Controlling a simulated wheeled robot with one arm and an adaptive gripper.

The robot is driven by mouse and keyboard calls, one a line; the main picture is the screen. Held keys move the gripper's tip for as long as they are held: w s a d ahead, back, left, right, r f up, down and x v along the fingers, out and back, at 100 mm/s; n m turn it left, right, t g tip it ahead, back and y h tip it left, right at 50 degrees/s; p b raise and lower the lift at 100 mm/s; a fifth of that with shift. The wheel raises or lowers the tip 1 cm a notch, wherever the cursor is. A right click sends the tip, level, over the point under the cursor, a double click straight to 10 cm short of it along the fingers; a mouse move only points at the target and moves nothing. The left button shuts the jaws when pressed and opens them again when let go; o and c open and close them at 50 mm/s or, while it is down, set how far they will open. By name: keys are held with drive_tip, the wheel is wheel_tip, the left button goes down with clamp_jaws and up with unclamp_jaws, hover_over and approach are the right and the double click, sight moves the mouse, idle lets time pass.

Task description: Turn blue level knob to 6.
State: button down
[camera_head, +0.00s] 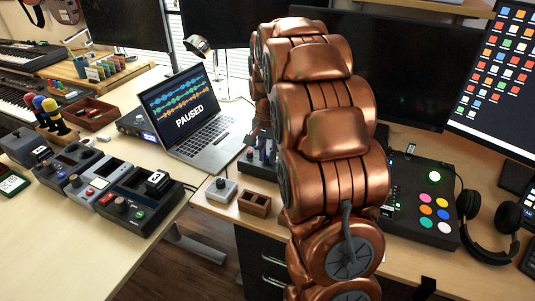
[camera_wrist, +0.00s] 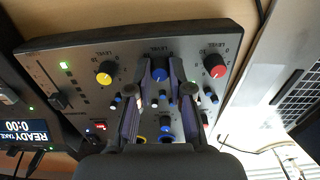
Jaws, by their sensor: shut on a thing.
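In the wrist view the blue level knob (camera_wrist: 159,74) sits in the middle of the top row of a dark grey mixer panel (camera_wrist: 125,60). My gripper (camera_wrist: 159,84) is shut on it, with one finger on each side. The knob's pointer and the scale around it are too small and too covered to read. A yellow level knob (camera_wrist: 105,72) is to its left and a red level knob (camera_wrist: 214,66) to its right. In the head view my copper arm hides my gripper and most of the panel (camera_head: 258,164).
Small knobs and a red-lit switch (camera_wrist: 97,126) crowd the panel around my fingers. A laptop (camera_head: 195,118) reading PAUSED stands left of my arm. A wooden tray (camera_head: 254,203) and a small grey box (camera_head: 221,190) lie in front. A pad controller (camera_head: 425,205) and headphones (camera_head: 484,225) are at right.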

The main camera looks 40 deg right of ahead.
sight(268, 157)
drive_tip(key=shift+m, duration=0.3)
drive_tip(key=c, duration=1.1)
unclamp_jaws()
drive_tip(key=shift+o, duration=0.2)
wheel_tip(268, 157, up, 12)
